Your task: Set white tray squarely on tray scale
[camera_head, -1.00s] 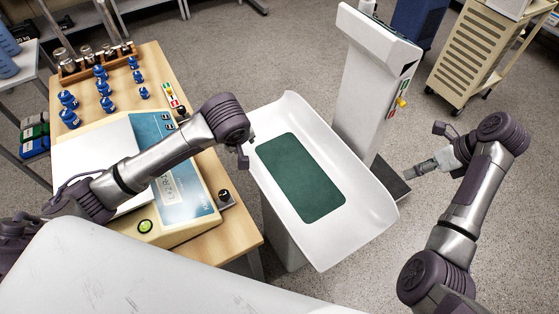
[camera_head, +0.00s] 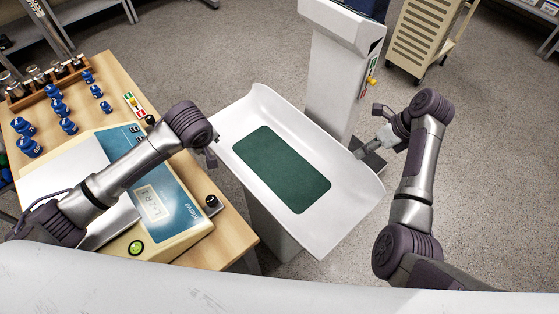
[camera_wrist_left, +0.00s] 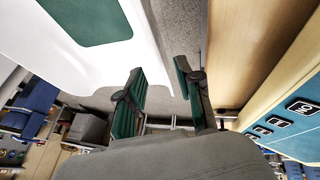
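The white tray (camera_head: 345,200), curved up at its ends and with a dark green mat (camera_head: 282,168), sits over a grey pedestal (camera_head: 272,226). I cannot see how it rests there. A cream device (camera_head: 178,240) with a blue panel, display and flat white top is on the table at left and looks like a scale. My left gripper (camera_head: 210,156) is at the tray's left end; in the left wrist view its green-padded fingers (camera_wrist_left: 160,95) are apart beside the tray's rim (camera_wrist_left: 150,65). Contact is unclear. My right gripper (camera_head: 362,153) is at the tray's right rim, its opening unclear.
A tall white column (camera_head: 335,75) stands close behind the tray. A beige cart (camera_head: 425,40) is farther back. The floor at right is open.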

